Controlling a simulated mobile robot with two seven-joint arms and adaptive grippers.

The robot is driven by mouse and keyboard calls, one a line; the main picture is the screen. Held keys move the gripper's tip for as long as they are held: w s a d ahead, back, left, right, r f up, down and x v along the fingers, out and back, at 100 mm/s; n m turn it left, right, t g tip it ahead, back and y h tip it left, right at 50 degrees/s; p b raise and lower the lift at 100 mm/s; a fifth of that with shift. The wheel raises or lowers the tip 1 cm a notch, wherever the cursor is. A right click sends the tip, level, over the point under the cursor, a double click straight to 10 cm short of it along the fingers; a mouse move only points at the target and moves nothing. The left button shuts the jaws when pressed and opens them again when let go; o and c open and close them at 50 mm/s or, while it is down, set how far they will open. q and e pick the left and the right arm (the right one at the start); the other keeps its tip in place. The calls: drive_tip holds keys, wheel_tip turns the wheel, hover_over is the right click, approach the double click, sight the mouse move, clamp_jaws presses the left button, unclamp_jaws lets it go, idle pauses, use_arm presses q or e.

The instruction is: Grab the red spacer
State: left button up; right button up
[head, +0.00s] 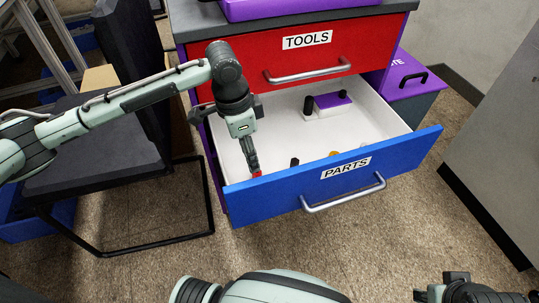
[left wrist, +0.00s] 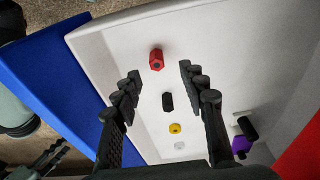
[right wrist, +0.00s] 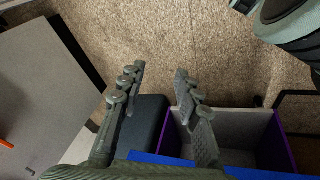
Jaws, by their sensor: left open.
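The red spacer (left wrist: 156,59) lies on the white floor of the open blue PARTS drawer, near its left front corner. In the head view only a bit of the red spacer (head: 257,174) shows beside my fingertips. My left gripper (head: 252,164) points down into the drawer. In the left wrist view my left gripper (left wrist: 160,71) is open, its fingers apart, with the red spacer between and just beyond the tips; none is held.
A black spacer (left wrist: 167,102), a yellow one (left wrist: 175,128) and a white one (left wrist: 179,145) line up beside the red one. A purple and black part (head: 333,100) sits at the drawer's back. The blue drawer front (head: 350,173) and white walls bound the space. A black chair (head: 90,140) stands left.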

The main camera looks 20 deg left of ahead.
sight(257, 173)
use_arm(q)
wheel_tip(257, 173, down, 2)
drive_tip(key=shift+s+d+f, duration=0.1)
drive_tip(key=shift+s, duration=0.05)
drive_tip(key=shift+d+f+b, duration=0.2)
drive_tip(key=shift+f+b, duration=0.1)
drive_tip(key=shift+f, duration=0.3)
drive_tip(key=f, duration=0.3)
drive_tip(key=shift+w+d+f+b, duration=0.2)
drive_tip(key=shift+d+f+b, duration=0.05)
drive_tip(key=shift+d+b, duration=0.15)
drive_tip(key=shift+f, duration=0.3)
use_arm(e)
drive_tip(key=shift+w+a+r+t, duration=0.4)
drive_tip(key=shift+a+r+t, duration=0.05)
drive_tip(key=shift+r, duration=0.15)
drive_tip(key=shift+w+a+r+t, duration=0.4)
drive_tip(key=shift+a+r+t, duration=0.05)
drive_tip(key=shift+r, duration=0.1)
use_arm(q)
drive_tip(key=shift+c, duration=0.6)
drive_tip(key=shift+w, duration=0.1)
clamp_jaws()
